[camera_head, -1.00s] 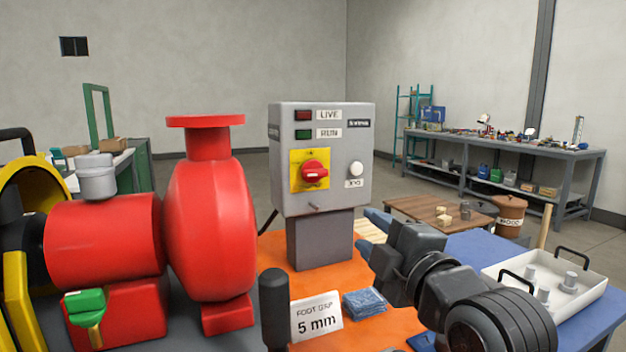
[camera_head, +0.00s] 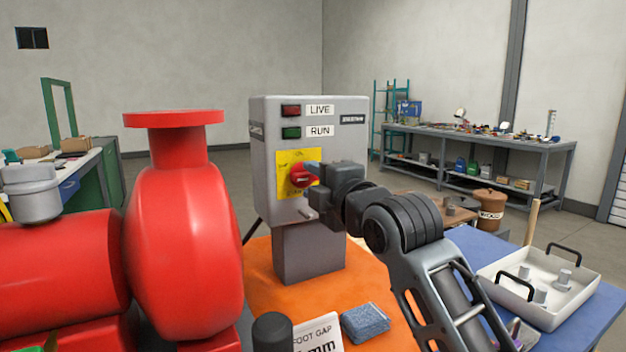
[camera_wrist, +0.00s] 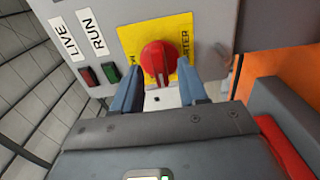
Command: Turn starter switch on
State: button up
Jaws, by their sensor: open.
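The starter switch is a red rotary knob (camera_head: 303,175) on a yellow plate (camera_head: 284,160), on the front of a grey control box (camera_head: 268,137). Dark red LIVE (camera_head: 291,110) and dark green RUN (camera_head: 291,133) indicators sit above it. My gripper (camera_head: 314,176) is at the panel, partly covering the knob in the head view. In the wrist view, the knob (camera_wrist: 159,62) shows just beyond my open gripper (camera_wrist: 160,88), between the lines of its two blue fingers. Whether the fingers touch the knob cannot be told. The white button at the box's right is hidden behind my arm.
A red pump (camera_head: 185,230) stands left of the box. A blue cloth (camera_head: 365,322) and a foot gap sign (camera_head: 318,338) lie in front on the orange base (camera_head: 262,290). A white tray (camera_head: 500,283) sits at the right on the blue table.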

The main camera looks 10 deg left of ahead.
jog(key=shift+w+a, duration=0.25)
jog(key=shift+w, duration=0.1)
grip_shut()
